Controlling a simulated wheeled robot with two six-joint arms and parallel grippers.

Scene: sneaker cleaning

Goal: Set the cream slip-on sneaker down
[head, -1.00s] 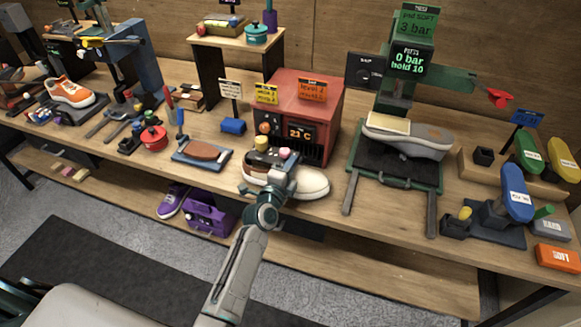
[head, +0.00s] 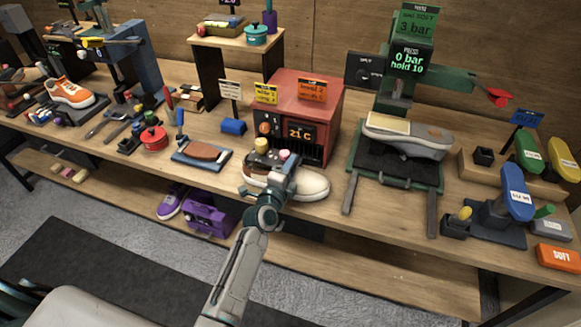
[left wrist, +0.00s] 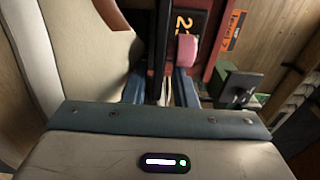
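The cream slip-on sneaker (head: 312,184) is low in front of the red heater box, near the bench's front edge. Whether its sole touches the bench is hidden. My left gripper (head: 279,168) is at its left part, and the wrist and fingers cover some of it. In the left wrist view, the cream upper (left wrist: 90,50) fills the upper left beside the left finger. The two fingers (left wrist: 160,90) stand a little apart with a dark strip between them; whether they pinch the shoe is unclear. My right gripper is not in view.
The red heater box (head: 305,105) with a lit display stands right behind the sneaker. A press holding a grey shoe (head: 410,138) stands to the right. A pink knob (left wrist: 188,50) is near the right finger.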

